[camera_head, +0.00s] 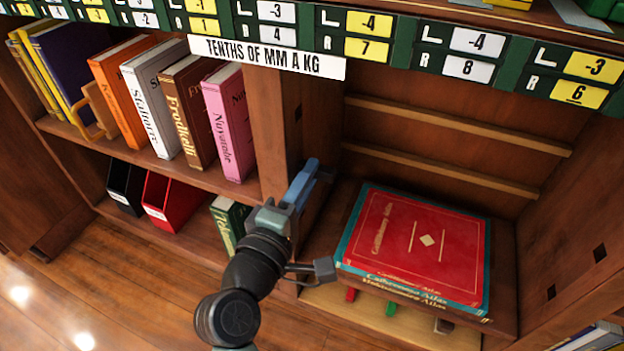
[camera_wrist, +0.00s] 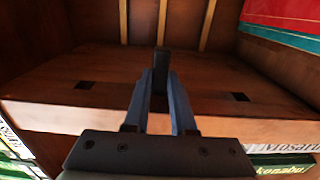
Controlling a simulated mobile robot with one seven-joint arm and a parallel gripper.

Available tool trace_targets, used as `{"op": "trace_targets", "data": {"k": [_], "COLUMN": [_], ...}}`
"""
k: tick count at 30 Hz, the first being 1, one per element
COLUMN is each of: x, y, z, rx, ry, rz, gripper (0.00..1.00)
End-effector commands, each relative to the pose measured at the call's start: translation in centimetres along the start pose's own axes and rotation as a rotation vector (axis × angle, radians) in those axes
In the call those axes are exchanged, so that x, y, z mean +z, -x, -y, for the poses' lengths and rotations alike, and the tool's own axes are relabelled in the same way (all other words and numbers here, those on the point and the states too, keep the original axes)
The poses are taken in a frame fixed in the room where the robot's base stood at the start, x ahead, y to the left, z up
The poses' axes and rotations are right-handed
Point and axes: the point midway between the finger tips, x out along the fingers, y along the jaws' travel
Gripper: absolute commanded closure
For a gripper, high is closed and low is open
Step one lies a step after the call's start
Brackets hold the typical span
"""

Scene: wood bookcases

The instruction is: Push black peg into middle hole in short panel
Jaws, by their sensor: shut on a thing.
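My gripper (camera_head: 301,184) is beside the right face of the wooden divider panel (camera_head: 275,125), above the red atlas. In the wrist view my gripper (camera_wrist: 160,80) has its fingers closed around a dark block, the black peg (camera_wrist: 161,60), which stands up between the fingertips. The panel (camera_wrist: 125,68) fills the middle of the wrist view, with one square hole (camera_wrist: 83,85) left of the fingers and another (camera_wrist: 240,97) to the right. The middle hole is not visible; the gripper and peg cover that area. I cannot tell whether the peg touches the panel.
A stack of large atlases with a red cover (camera_head: 420,245) lies on the shelf right of my gripper. Books (camera_head: 228,125) and a red file holder (camera_head: 170,203) are left of the divider. Slats (camera_head: 460,125) cross the compartment's back. Open space lies between divider and right wall.

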Motion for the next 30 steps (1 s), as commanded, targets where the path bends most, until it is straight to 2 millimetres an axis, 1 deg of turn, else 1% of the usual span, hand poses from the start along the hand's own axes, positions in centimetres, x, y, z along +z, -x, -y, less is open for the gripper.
{"op": "trace_targets", "data": {"k": [12,13,18,26,30], "x": [-1.14,-1.09,-1.04,-1.01,-1.05], "y": [0.05,0.05,0.04,0.06,0.72], "z": [0.01,-0.01,-0.01,0.01,-0.08], "rx": [0.001,0.0,0.0,0.0,-0.001], "ry": [0.0,0.0,0.0,0.0,0.002], "rz": [-0.002,-0.002,-0.001,-0.001,-0.001], "gripper": [1.0,0.71,0.42,0.42,0.42]}}
